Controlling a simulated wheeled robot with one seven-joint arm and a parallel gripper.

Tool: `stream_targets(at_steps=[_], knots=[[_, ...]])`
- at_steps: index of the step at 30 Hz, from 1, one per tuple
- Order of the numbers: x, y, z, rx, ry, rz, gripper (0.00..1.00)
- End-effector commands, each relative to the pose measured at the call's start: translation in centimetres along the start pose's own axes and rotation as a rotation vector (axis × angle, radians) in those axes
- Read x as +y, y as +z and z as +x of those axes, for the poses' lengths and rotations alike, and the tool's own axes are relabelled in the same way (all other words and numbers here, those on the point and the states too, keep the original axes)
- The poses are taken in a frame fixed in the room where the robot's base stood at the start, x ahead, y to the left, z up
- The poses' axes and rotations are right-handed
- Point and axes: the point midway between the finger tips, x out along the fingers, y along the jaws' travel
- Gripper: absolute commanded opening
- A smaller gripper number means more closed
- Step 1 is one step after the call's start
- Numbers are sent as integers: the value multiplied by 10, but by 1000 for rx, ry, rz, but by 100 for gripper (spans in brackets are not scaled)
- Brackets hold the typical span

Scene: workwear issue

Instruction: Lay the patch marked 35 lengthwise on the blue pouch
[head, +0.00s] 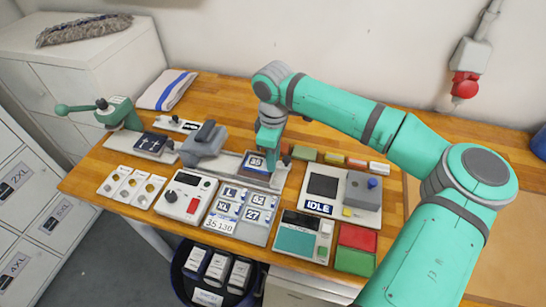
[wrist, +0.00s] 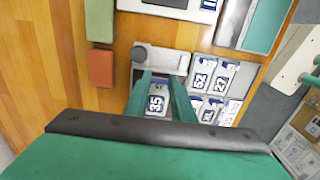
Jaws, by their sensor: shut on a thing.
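My gripper (head: 262,150) points down over a grey stand near the middle of the bench. The patch (head: 257,162) is at the stand in the head view. A dark blue surface, perhaps the blue pouch (wrist: 158,78), shows between the fingers beside the patch. The fingers hide much of it, and I cannot tell whether the patch touches it.
A tray of numbered patches (head: 258,201) lies just in front. A grey press-like device (head: 203,143) and a dark plate with white marks (head: 152,143) stand to the left. A box reading IDLE (head: 340,195) and red and green bins (head: 356,247) are to the right.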

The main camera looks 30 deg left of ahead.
Motion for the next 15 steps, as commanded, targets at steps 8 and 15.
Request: stream_targets(at_steps=[8, 15], knots=[[0, 0, 2, 0, -1, -1, 41], [0, 0, 0, 0, 1, -1, 41]])
